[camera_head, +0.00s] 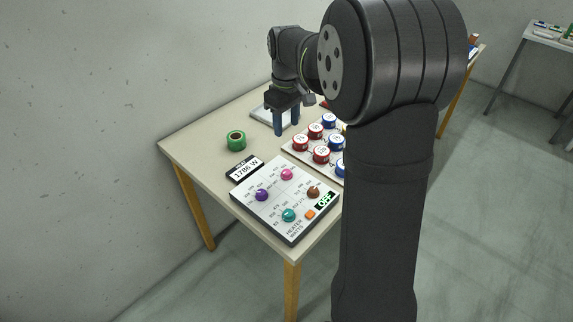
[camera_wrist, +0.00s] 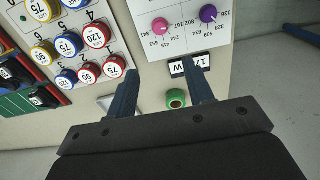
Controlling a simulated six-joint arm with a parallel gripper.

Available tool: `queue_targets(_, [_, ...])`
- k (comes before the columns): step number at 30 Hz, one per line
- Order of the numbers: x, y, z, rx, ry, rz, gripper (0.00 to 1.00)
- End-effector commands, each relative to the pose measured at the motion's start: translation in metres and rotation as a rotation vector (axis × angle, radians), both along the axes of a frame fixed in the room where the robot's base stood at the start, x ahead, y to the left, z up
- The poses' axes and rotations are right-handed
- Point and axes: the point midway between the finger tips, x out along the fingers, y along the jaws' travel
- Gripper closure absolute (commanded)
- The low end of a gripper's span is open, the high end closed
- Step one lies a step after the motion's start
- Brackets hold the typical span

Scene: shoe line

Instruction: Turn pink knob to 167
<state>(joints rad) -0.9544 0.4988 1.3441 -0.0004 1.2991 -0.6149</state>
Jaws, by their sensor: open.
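The pink knob (camera_head: 287,174) sits at the back of the white heater panel (camera_head: 265,212). My gripper (camera_head: 286,130) is open and empty above the table, behind the panel and apart from the knob. Its two blue fingers also show in the wrist view (camera_wrist: 163,90), below the knob in the picture.
The panel also carries a purple knob (camera_head: 262,195), a teal knob (camera_head: 289,215), a brown knob (camera_head: 313,192) and an orange button (camera_head: 310,214) beside an OFF display. A 1786 W display (camera_head: 245,168), a green roll (camera_head: 236,139) and a board of red and blue labelled cylinders (camera_head: 321,154) stand nearby.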

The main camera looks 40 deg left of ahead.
Motion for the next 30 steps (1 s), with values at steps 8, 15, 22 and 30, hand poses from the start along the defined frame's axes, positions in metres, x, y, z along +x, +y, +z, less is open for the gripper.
queue_targets(8, [0.000,-0.001,-0.045,-0.004,0.003,-0.001,0.52])
queue_targets(15, [0.000,-0.001,-0.098,-0.003,0.001,0.000,0.52])
queue_targets(22, [0.000,-0.001,-0.143,-0.003,0.000,0.000,0.52])
queue_targets(30, [0.000,0.000,-0.169,0.000,-0.002,0.000,0.52])
